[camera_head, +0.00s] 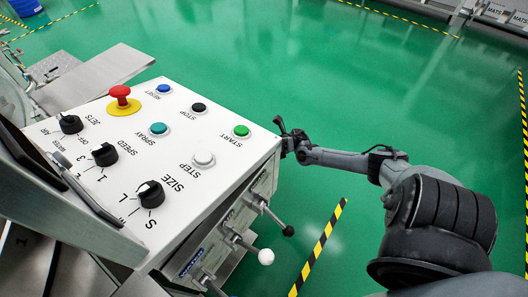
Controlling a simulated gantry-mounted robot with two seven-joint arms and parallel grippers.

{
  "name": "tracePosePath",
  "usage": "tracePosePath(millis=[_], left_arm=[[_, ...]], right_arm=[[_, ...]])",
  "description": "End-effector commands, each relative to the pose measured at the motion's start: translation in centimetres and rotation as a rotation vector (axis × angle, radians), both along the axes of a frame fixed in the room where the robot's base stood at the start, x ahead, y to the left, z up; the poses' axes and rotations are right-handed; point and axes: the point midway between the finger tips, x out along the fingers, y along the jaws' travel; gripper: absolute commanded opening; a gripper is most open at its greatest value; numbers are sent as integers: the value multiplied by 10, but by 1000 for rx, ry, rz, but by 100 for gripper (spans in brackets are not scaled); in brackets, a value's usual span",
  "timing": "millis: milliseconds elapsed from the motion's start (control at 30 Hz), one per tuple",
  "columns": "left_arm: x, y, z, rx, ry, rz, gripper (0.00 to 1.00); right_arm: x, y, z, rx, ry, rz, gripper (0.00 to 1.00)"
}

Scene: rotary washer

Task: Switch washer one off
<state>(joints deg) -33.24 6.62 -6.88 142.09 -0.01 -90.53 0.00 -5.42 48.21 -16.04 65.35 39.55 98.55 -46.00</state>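The washer's white control panel (110,170) is tilted, with its labels upside down in the camera_head view. It carries a black STOP button (198,107), a green START button (241,131), a blue RESET button (163,88) and a red mushroom button (121,92) on a yellow base. My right gripper (281,138) is beside the panel's right edge, past the START button. Its two dark fingers look spread apart, with nothing seen between them. Whether it touches the panel's edge cannot be told. My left gripper is out of view.
A teal SPRAY button (158,129), a white STEP button (204,159) and the JETS (70,124), SPEED (104,154) and SIZE (151,193) knobs share the panel. Levers with a white ball (266,257) and a black ball (288,231) stick out below. Green floor (290,70) lies open beyond.

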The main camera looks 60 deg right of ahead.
Motion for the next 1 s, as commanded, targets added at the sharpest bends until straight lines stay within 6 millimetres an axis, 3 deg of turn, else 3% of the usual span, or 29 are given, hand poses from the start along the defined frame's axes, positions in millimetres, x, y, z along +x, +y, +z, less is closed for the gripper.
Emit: tracePosePath(millis=[367,400,533,1000], left_arm=[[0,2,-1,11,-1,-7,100],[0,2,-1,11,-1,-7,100],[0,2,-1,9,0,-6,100],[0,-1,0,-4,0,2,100]], right_arm=[[0,0,0,0,-3,-1,28],[1,0,0,0,-4,-2,61],[0,0,0,0,-4,0,80],[-2,-9,-4,-2,-7,-3,80]])
